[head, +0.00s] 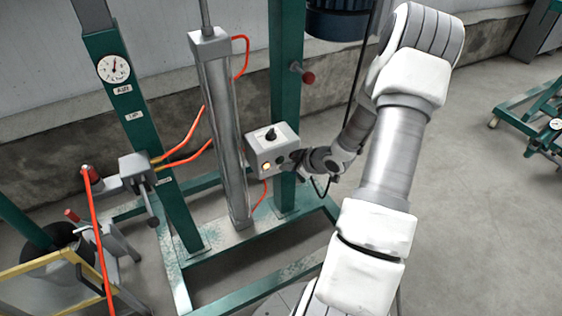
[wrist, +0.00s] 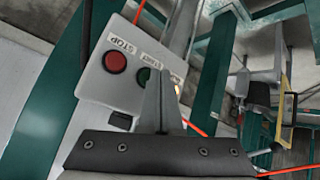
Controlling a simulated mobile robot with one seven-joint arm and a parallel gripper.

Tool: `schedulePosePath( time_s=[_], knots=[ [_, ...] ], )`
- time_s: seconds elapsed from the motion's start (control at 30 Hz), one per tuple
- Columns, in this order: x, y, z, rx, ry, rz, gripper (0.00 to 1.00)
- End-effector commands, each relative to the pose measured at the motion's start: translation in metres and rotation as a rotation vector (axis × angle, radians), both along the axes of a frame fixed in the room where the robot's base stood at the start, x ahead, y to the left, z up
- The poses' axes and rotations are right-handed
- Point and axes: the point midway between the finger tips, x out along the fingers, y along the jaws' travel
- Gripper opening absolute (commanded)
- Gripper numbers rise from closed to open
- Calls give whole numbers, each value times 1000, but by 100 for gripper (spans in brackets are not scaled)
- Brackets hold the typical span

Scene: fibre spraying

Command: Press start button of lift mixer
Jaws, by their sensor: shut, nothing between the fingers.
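The lift mixer is a green steel frame (head: 285,100) with a clear vertical cylinder (head: 222,130).
A pressure gauge (head: 113,69) sits on the left green post. Orange hoses (head: 182,145) run to the cylinder and box. A red knob (head: 308,77) sticks out of the post above my wrist. Open floor (head: 470,220) lies to the right.

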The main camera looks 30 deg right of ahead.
Motion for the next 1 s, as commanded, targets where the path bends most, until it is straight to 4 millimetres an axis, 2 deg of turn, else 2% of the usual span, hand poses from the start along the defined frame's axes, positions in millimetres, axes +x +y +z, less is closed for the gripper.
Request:
schedulePosePath(
  time_s=[0.47,0.83,1.0],
  knots=[
    [-9,0,0,0,1,-1,0],
    [-45,2,0,0,3,-2,0],
    [-55,3,0,1,1,-2,0]
  ],
)
